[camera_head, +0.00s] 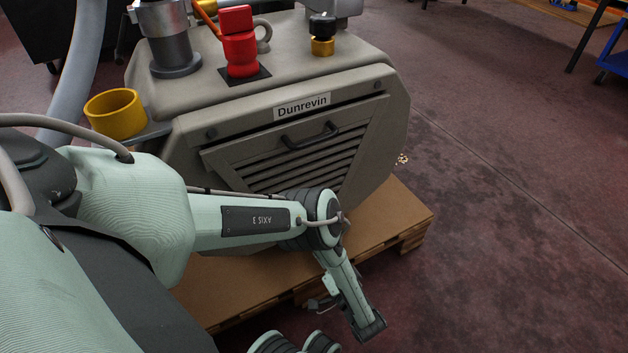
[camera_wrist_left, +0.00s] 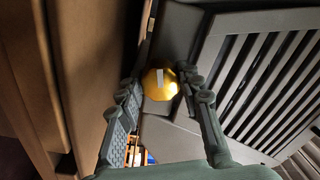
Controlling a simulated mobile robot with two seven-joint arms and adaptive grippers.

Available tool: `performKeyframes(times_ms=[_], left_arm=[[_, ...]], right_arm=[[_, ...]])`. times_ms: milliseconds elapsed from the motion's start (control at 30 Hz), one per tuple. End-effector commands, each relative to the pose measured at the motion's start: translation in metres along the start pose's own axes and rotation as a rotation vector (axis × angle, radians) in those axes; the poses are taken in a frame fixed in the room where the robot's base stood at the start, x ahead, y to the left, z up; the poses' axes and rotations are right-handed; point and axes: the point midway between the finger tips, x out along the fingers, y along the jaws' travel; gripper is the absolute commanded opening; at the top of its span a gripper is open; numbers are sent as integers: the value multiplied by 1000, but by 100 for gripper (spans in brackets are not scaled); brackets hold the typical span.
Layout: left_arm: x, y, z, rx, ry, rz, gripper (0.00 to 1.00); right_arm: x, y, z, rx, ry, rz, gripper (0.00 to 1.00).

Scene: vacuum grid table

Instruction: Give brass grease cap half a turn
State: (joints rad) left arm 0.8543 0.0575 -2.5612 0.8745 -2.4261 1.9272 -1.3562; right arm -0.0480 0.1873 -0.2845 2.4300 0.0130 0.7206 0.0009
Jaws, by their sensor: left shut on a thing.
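The brass grease cap (camera_wrist_left: 160,84) shows in the left wrist view as a shiny faceted gold knob with a pale stripe on its face. My left gripper (camera_wrist_left: 159,79) is around it, one finger on each side, and is shut on it. The cap sits low by the grey machine body, beside the louvred panel (camera_wrist_left: 268,75). In the head view my left arm crosses in front of the machine, and I cannot make out the cap there. My right gripper is in neither view.
The grey Dunrevin machine (camera_head: 180,125) stands on a wooden pallet (camera_head: 225,285). Its front has a louvred panel with a dark handle (camera_head: 310,135). On top are a red fitting (camera_head: 238,45) and a black-and-brass knob (camera_head: 322,35). A yellow cup (camera_head: 115,115) is at left.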

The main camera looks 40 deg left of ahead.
Motion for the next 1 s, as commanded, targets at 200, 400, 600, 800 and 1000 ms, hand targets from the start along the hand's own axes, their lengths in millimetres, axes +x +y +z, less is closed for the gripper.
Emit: performKeyframes(times_ms=[200,400,600,800,1000], left_arm=[[-2,0,2,209,4,3,6],[-2,0,2,399,9,3,6],[-2,0,2,589,14,4,6],[-2,0,2,779,20,5,6],[-2,-1,2,969,25,6,6]], right_arm=[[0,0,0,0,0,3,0],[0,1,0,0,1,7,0],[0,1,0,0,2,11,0],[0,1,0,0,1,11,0],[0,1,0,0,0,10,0]])
